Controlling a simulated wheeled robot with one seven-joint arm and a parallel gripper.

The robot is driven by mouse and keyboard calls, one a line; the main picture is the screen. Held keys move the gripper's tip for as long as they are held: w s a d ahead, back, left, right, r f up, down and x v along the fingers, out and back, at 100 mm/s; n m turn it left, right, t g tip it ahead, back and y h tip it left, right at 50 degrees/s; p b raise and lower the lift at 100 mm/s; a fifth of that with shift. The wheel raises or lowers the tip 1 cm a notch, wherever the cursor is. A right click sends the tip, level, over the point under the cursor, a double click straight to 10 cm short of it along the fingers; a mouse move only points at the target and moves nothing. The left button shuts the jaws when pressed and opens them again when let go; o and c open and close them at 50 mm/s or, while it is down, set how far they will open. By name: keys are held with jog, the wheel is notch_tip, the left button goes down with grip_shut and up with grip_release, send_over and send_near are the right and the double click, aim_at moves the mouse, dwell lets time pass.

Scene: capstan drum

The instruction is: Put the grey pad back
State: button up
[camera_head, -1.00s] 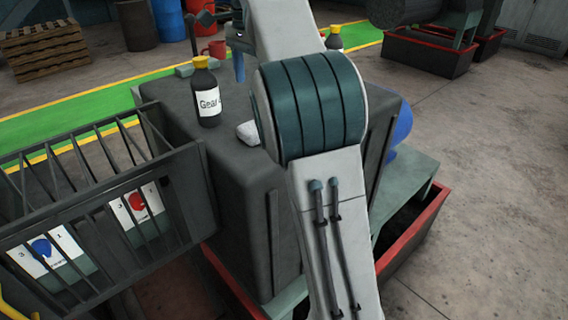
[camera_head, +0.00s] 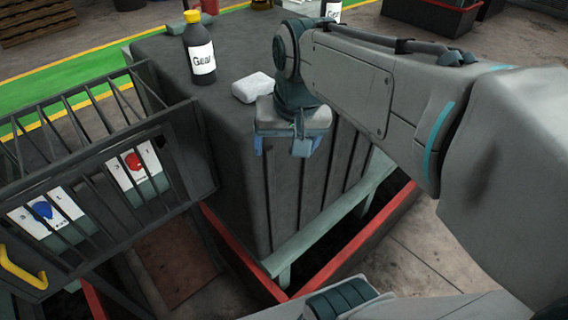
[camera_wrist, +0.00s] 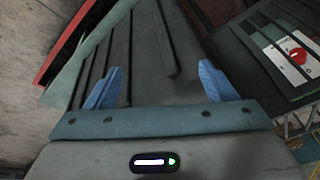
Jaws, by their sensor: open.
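A pale grey-white, pad-like block (camera_head: 252,88) lies on top of the dark grey housing (camera_head: 228,130), near its front edge. It is the only pad-like thing I make out, and I cannot tell for sure that it is the grey pad. My gripper (camera_head: 281,149) hangs in front of and below the block, by the housing's ribbed side, fingers pointing down. In the wrist view my gripper (camera_wrist: 161,76) has its two blue fingers wide apart with nothing between them. The ribbed housing (camera_wrist: 140,50) shows beyond them.
A dark bottle with a yellow cap (camera_head: 199,48) stands behind the block. Another labelled bottle (camera_head: 333,10) stands farther back. A barred guard (camera_head: 95,180) with a yellow handle (camera_head: 22,268) and picture cards juts out left. A red-rimmed tray (camera_head: 235,250) lies below the housing.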

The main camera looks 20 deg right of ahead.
jog(key=s+f+n, duration=0.2)
jog(key=s+f, duration=0.3)
jog(key=shift+s+a+f+n+t, duration=0.15)
jog(key=shift+s+f+n+t, duration=0.15)
jog(key=shift+f+t, duration=0.1)
jog(key=shift+w, duration=0.1)
jog(key=shift+f+b, duration=0.35)
dwell(0.4)
